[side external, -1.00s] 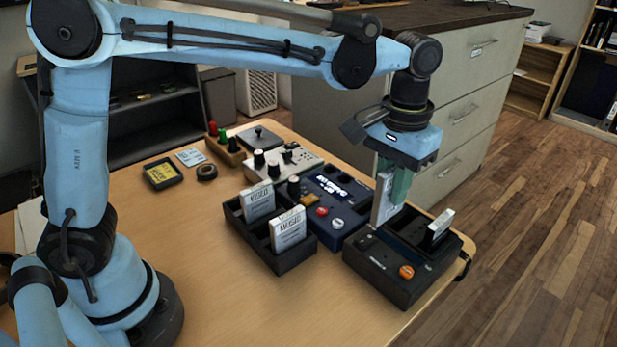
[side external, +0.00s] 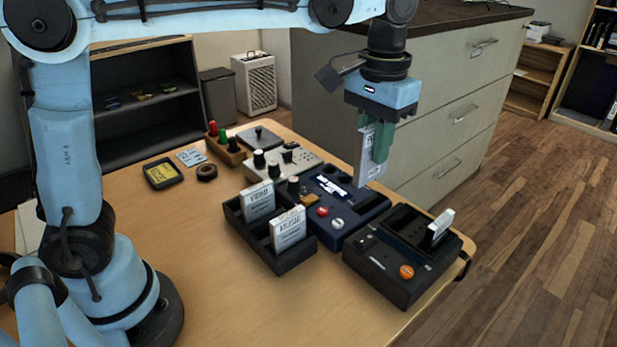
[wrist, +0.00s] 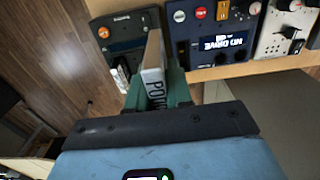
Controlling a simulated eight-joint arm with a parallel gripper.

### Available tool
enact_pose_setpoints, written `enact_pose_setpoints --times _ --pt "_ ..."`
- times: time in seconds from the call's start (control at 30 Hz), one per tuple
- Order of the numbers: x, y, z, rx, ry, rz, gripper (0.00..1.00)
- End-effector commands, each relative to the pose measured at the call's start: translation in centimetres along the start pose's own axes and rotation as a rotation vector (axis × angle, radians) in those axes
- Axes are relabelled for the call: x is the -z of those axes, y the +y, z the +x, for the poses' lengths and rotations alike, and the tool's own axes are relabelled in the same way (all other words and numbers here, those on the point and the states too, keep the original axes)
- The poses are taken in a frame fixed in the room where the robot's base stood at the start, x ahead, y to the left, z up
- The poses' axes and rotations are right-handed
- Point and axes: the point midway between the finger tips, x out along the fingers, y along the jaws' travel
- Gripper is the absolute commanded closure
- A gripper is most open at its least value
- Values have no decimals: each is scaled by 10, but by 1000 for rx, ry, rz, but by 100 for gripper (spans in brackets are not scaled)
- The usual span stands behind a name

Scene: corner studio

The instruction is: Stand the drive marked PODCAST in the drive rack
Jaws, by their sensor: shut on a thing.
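My gripper (side external: 381,143) is shut on a pale drive (side external: 368,160) and holds it upright in the air, above and behind the black dock (side external: 385,275). In the wrist view the drive (wrist: 153,62) sits between the green fingers (wrist: 155,92). Its label begins "POD"; the rest is hidden. The black drive rack (side external: 250,243) stands on the desk, to the left of the gripper and lower. The VIDEO drive (side external: 258,201) stands towards the rack's back and the MUSIC drive (side external: 288,231) towards its front. Free slot space shows beside them.
Another white drive (side external: 440,226) leans in the dock. A blue device (side external: 345,212) with knobs stands between rack and dock; its screen reads NO DRIVE in the wrist view (wrist: 222,44). A grey mixer (side external: 280,165) is behind. The desk left of the rack is clear.

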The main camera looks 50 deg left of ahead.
Motion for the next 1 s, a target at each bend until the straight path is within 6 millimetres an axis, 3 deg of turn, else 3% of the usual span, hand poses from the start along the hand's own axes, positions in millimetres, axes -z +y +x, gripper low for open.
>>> enact_pose_setpoints --times 0.27,0.4,0.5,0.8,1.0 --pt "-23 -97 -4 0 0 -12 100" --pt "-50 -150 -4 0 0 -13 100" --pt "-69 -177 -2 0 0 -11 100" --pt "-116 -226 4 0 0 -5 100" --pt "-115 -225 34 0 1 2 100"
